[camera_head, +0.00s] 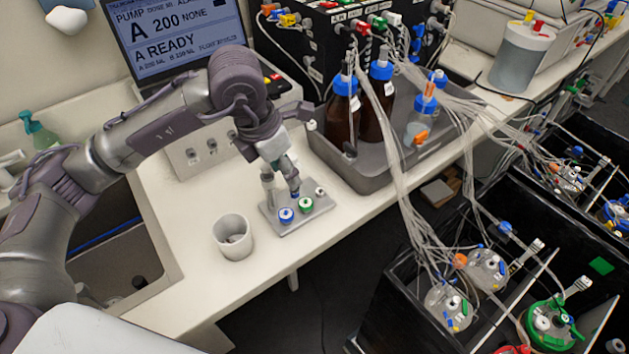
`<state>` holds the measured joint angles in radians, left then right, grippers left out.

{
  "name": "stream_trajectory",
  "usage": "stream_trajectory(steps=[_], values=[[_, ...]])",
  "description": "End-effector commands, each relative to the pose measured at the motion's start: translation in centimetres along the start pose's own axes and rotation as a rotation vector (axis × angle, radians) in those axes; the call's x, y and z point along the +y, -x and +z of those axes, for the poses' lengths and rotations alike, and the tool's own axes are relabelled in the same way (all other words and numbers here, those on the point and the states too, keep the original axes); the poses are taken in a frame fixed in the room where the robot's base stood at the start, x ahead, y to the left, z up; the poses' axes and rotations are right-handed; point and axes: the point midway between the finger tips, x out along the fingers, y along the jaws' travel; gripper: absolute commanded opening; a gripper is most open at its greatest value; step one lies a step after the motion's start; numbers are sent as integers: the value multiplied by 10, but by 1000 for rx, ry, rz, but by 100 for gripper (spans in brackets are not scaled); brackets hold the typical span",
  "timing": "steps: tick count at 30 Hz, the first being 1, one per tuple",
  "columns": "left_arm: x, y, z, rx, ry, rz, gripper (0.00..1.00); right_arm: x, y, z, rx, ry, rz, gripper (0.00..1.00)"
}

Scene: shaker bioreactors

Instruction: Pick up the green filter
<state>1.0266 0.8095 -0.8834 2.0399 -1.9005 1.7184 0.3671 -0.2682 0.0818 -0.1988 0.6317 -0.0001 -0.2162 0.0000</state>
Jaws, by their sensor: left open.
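The green filter (306,205) sits on a small grey plate (291,231) on the white bench. A blue filter (286,215) is beside it on the left, and a small white piece (320,192) is on its right. My left gripper (281,187) points down over the back of the plate, with its fingers apart. It is just behind and left of the green filter and holds nothing that I can see. The exact gap between fingertips and plate cannot be told. My right gripper is not in view.
A white cup (233,238) stands left of the plate. A grey tray (372,178) with brown bottles (341,112) is to the right. A pump with a screen (178,35) is behind. Tubes (398,165) run down to vessels in dark boxes at right. A sink is at left.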

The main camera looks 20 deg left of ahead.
Motion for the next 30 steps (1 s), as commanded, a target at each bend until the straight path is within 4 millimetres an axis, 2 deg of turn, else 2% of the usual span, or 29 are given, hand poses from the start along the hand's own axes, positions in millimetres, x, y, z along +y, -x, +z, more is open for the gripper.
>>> stream_trajectory(steps=[3,9,13,17,20,24,30], values=[[-1,-10,0,4,0,-3,47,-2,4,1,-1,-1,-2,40],[-1,-49,0,5,2,-5,47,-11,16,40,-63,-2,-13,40],[-1,-71,1,3,0,-5,47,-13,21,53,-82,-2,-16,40],[-1,-83,0,1,0,-4,47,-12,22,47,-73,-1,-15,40],[-1,-88,1,1,-1,-3,47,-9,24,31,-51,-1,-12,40],[-1,-104,5,4,0,-6,47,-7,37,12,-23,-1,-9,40],[0,-132,6,1,-1,-4,47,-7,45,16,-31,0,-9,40]])
